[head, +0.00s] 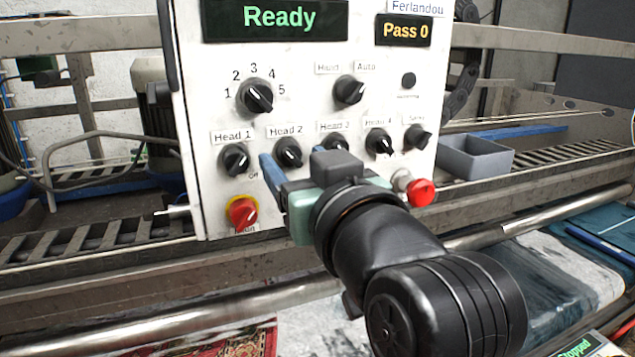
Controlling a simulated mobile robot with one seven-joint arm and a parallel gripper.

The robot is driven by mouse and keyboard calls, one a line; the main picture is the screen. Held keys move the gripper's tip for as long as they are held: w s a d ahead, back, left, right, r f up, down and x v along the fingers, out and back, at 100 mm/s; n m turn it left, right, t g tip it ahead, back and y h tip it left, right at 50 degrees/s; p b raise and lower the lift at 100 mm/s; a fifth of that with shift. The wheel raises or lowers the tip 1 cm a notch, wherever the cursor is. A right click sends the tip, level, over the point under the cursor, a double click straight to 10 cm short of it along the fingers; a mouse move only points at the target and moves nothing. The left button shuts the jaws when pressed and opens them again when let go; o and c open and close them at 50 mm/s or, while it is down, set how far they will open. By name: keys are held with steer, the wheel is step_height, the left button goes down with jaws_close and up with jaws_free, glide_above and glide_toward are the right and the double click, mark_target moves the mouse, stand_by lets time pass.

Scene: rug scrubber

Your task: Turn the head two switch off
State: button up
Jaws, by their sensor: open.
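The Head 2 switch (288,152) is a black rotary knob with a white pointer mark on the white control panel (205,100), under its "Head 2" label (286,131). The pointer appears slanted; its exact setting is too small to tell. My gripper (288,168) is in front of the panel, just below the Head 2 knob. I cannot tell whether the finger touches the panel.
The Head 1 knob (235,160) is left of Head 2. The Head 3 knob (335,143) is to the right, partly covered by my gripper. A red-and-yellow main switch (242,211) and red button (421,192) sit lower. A grey bin (475,157) stands right of the panel.

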steer(key=b+v, duration=0.3)
steer(key=v, duration=0.9)
steer(key=shift+r, duration=0.1)
